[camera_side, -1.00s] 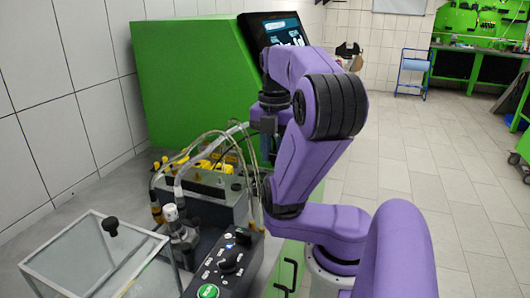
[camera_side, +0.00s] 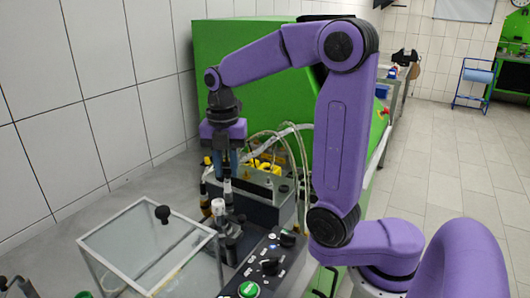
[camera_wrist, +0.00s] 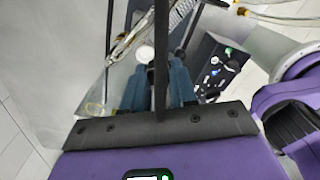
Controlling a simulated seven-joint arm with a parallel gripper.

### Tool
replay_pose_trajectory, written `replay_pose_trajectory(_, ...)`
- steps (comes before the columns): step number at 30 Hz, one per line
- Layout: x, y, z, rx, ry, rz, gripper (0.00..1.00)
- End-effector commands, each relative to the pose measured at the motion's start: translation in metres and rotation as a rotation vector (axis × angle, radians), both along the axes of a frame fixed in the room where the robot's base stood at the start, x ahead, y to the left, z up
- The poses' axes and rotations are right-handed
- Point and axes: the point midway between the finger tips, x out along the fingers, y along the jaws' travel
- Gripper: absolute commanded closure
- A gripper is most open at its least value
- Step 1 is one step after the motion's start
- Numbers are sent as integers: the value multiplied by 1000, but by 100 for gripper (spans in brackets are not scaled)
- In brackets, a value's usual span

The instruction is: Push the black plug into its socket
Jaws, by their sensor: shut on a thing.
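My gripper (camera_side: 226,160) points down above the pump fittings in the side view, its bluish fingers close together. It is shut on what appears to be the black plug (camera_side: 227,184), a dark upright piece with a pale band just below the fingertips. In the wrist view the blue fingers of my gripper (camera_wrist: 157,90) flank a dark vertical bar, which hides what is between them. The socket cannot be made out clearly. Dark fittings (camera_side: 231,232) stand below the plug. Whether the plug touches them cannot be told.
A white-capped fitting (camera_side: 217,206) and a black hose connector (camera_side: 204,192) stand close to the left of the plug. Clear hoses (camera_side: 290,130) loop at right. A glass-topped tank (camera_side: 130,240) and a control panel (camera_side: 262,264) are in front. A green housing (camera_side: 255,80) stands behind.

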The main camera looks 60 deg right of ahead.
Motion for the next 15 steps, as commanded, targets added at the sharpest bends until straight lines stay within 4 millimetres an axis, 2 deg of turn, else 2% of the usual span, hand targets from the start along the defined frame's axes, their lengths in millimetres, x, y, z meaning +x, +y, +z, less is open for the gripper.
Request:
replay_pose_trajectory(3,11,18,-7,0,1,33,100)
replay_pose_trajectory(6,15,25,-10,-1,1,44,100)
replay_pose_trajectory(15,15,27,-29,-1,3,45,100)
